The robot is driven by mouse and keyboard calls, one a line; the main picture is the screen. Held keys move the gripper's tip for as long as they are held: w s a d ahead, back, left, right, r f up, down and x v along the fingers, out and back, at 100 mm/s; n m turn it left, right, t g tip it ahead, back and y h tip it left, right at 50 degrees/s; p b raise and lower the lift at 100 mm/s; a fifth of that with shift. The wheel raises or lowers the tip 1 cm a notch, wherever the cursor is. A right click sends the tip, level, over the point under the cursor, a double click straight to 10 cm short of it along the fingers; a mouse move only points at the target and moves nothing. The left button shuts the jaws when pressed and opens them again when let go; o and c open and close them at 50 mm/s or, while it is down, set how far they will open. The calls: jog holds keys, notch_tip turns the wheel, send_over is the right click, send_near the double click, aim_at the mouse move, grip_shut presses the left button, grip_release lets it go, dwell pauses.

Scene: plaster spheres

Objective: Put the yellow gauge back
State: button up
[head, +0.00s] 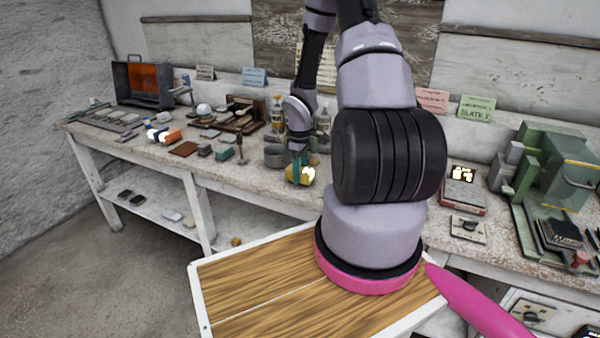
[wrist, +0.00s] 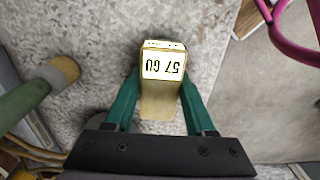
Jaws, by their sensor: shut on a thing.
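The yellow gauge (head: 293,177) is a small yellow block with a lit display, near the front edge of the long worktop (head: 222,165). In the wrist view the gauge (wrist: 160,100) sits between the teal fingers of my gripper (wrist: 160,92), its display showing upside-down characters like "57 GU". My gripper (head: 301,166) is shut on the gauge from above. The speckled worktop shows below and around it in the wrist view. I cannot tell whether the gauge touches the worktop. Its place of return is not clear from these frames.
A grey round pot (head: 275,156) stands just left of my gripper. Several small tools and blocks crowd the left worktop, with an orange-fronted box (head: 143,80) at its end. A green machine (head: 560,165) and a display unit (head: 463,190) stand right. Coloured label cards line the back.

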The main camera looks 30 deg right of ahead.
jog(key=shift+f, duration=0.1)
jog(key=o, duration=1.2)
jog(key=s+a+r+m+t+h, duration=0.1)
jog(key=s+a+r+m, duration=0.15)
jog(key=r, duration=1.25)
jog(key=s+a+r+m+t, duration=0.2)
jog(key=s+r+m, duration=0.1)
jog(key=r, duration=1.3)
jog(key=s+a+r+m+t+y, duration=0.3)
jog(key=s+a+r+m, duration=0.3)
jog(key=s+r, duration=0.8)
jog(key=a+t, duration=0.1)
jog(key=a, duration=0.2)
